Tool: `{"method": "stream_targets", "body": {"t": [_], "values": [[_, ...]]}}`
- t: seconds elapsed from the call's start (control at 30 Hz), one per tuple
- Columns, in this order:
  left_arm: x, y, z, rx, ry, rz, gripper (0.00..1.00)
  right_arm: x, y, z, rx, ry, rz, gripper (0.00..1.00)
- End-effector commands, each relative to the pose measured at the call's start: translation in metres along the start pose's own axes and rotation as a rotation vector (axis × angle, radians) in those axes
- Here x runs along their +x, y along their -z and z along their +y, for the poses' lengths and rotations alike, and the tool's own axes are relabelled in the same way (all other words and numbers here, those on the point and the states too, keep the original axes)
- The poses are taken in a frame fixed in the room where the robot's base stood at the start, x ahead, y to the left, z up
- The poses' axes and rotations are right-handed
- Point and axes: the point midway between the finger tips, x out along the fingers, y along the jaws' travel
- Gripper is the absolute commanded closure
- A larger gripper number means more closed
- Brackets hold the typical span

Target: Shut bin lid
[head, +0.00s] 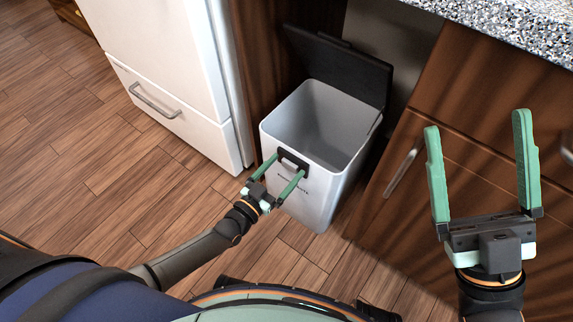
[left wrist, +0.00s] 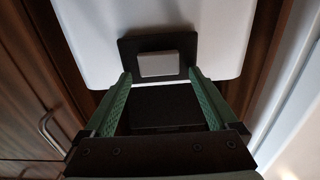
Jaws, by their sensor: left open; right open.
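The bin (head: 318,207) is a pale grey box standing on the floor in a gap between cabinets. Its black lid (head: 345,68) is open, tilted up at the back of the bin, and the inside looks empty. A black plate (head: 293,163) sits on the upper front of the bin; in the left wrist view this plate (left wrist: 128,55) carries a pale rectangular button (left wrist: 158,63). My left gripper (head: 286,165) is open, its green fingertips at either side of the plate; I cannot tell whether they touch. My right gripper (head: 476,121) is open and empty, raised right of the bin.
A white fridge (head: 165,60) with a drawer handle stands left of the bin. Brown wooden drawers (head: 400,225) with a metal handle are close on the right, under a speckled countertop (head: 510,25). The wooden floor (head: 120,190) at the left is clear.

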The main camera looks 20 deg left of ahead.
Motion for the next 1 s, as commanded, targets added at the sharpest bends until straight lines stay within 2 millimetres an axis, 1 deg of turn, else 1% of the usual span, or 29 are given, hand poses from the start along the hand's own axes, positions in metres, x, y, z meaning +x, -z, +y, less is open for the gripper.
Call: {"method": "stream_targets", "body": {"t": [0.13,0.9,0.97,1.0], "values": [[0.0001,0.0001,0.0002,-0.001,0.000,0.000,0.07,0.0001,0.0001,0.0003,0.001,-0.003,0.000,0.07],[-0.0001,-0.0001,0.0001,0.000,0.000,0.000,0.94,0.0001,0.0006,0.0000,0.003,-0.003,0.002,0.07],[-0.0001,-0.0001,0.0001,0.000,0.000,0.000,1.00,0.0001,0.0006,0.0000,0.003,-0.003,0.002,0.07],[-0.0001,-0.0001,0.0001,0.000,0.000,0.000,1.00,0.0001,0.0007,-0.0001,0.003,-0.002,0.002,0.07]]}}
